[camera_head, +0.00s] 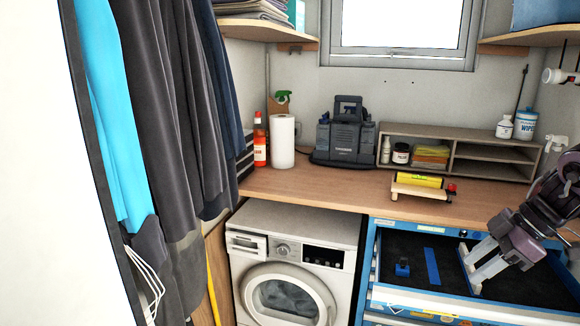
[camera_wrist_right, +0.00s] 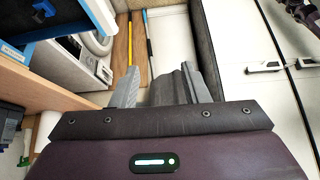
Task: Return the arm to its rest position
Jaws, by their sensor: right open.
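My right gripper (camera_head: 472,270) comes in from the right in the head view, over the open blue drawer (camera_head: 382,296) with a black liner. In the right wrist view its two grey fingers (camera_wrist_right: 160,88) stand apart with nothing between them. Whether the fingers touch the drawer floor I cannot tell. A small blue block (camera_head: 402,269) and a flat blue strip (camera_head: 432,266) lie in the drawer, left of the gripper.
A wooden counter (camera_head: 330,185) runs behind the drawer, with a yellow roll on a wooden stand (camera_head: 418,186) and a grey shelf unit (camera_head: 480,160). A washing machine (camera_head: 290,225) stands left of the drawer. Dark clothes (camera_head: 165,110) hang at the left.

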